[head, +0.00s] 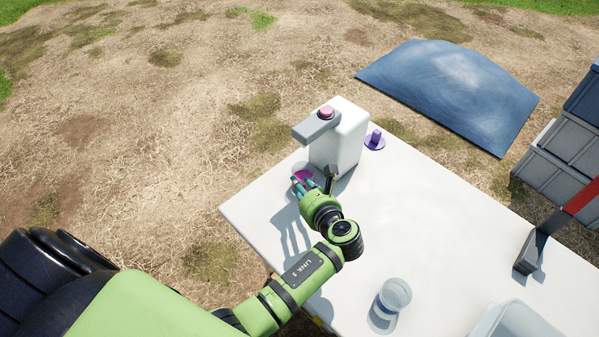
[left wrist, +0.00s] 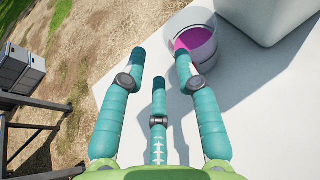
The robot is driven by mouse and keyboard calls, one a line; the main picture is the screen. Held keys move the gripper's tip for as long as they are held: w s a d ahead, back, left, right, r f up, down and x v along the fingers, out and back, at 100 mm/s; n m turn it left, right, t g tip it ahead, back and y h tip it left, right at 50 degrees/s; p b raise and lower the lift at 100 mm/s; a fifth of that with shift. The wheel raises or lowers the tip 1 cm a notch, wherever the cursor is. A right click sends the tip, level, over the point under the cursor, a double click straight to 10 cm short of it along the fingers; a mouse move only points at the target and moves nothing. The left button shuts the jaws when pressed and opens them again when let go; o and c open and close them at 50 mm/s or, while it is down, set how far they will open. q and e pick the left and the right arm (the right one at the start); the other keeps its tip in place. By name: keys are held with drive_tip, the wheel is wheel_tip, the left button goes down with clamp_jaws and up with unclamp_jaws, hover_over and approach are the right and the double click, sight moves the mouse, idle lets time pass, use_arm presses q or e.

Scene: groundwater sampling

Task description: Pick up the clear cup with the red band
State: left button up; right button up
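A clear cup (head: 301,176) with magenta contents stands on the white table at the foot of the white dispenser. It also shows in the left wrist view (left wrist: 204,48), at the upper right. My left gripper (head: 302,187) has green-teal fingers, spread open and empty, just in front of this cup. In the left wrist view (left wrist: 160,68) the right finger overlaps the cup's left side; I cannot tell if it touches. Another clear cup (head: 397,291) with a bluish band stands near the table's front. My right gripper is not in view.
The white dispenser (head: 346,140) with a pink button stands close behind the cup. A purple object (head: 375,139) is beside it. A clear bin (head: 510,322) and a grey stand with a red part (head: 578,198) are at the right. The table's middle is clear.

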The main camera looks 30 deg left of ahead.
sight(292, 171)
use_arm(q)
drive_tip(key=shift+w+a+f, duration=0.3)
drive_tip(key=shift+w+a, duration=0.1)
drive_tip(key=shift+w, duration=0.2)
drive_tip(key=shift+w+a+f, duration=0.3)
drive_tip(key=shift+w+a, duration=0.1)
drive_tip(key=shift+w, duration=0.2)
drive_tip(key=shift+x, duration=1.1)
drive_tip(key=shift+f, duration=0.15)
clamp_jaws()
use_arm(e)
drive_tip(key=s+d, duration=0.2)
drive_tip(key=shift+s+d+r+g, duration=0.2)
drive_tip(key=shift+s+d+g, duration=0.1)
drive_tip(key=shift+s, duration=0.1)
